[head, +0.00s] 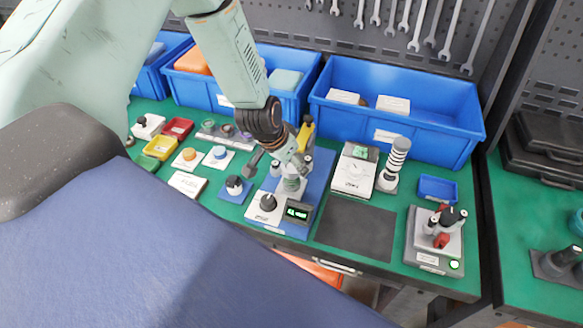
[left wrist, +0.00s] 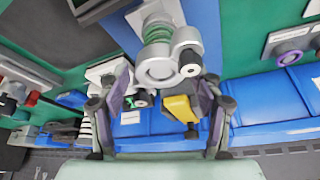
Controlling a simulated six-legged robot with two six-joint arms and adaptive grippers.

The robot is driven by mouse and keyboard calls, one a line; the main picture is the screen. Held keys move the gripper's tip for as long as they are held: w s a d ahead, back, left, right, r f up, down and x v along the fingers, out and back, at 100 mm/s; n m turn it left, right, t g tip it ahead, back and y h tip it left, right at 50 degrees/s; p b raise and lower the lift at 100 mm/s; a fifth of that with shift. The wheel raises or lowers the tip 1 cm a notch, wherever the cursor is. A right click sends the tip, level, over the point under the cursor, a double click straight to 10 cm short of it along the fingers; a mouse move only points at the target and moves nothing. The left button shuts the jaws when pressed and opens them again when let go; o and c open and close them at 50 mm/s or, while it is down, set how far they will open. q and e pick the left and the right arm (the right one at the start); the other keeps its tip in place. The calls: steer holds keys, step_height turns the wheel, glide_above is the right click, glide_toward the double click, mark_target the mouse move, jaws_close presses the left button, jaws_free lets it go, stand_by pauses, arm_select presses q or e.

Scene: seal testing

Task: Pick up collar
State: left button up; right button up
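My left gripper (head: 294,168) is above the blue-based test stand (head: 313,190) in the head view. In the left wrist view its two fingers (left wrist: 166,82) are spread apart, with nothing clamped between them. A silver ringed metal part (left wrist: 160,70), possibly the collar, lies just ahead of and between the fingertips, above a pale green ribbed column (left wrist: 158,27). I cannot tell whether a finger touches it. In the head view the arm partly hides this spot. A yellow block (left wrist: 180,108) on the stand shows between the fingers. My right gripper is not in view.
Blue bins (head: 400,112) line the back of the green bench. A white box (head: 355,170) and a striped cylinder (head: 396,160) stand right of the stand. A dark mat (head: 356,230) is bare. Small trays and ring cards (head: 189,158) lie left.

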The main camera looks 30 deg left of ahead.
arm_select(q)
steer(key=c, duration=0.9)
steer(key=shift+w+r, duration=0.1)
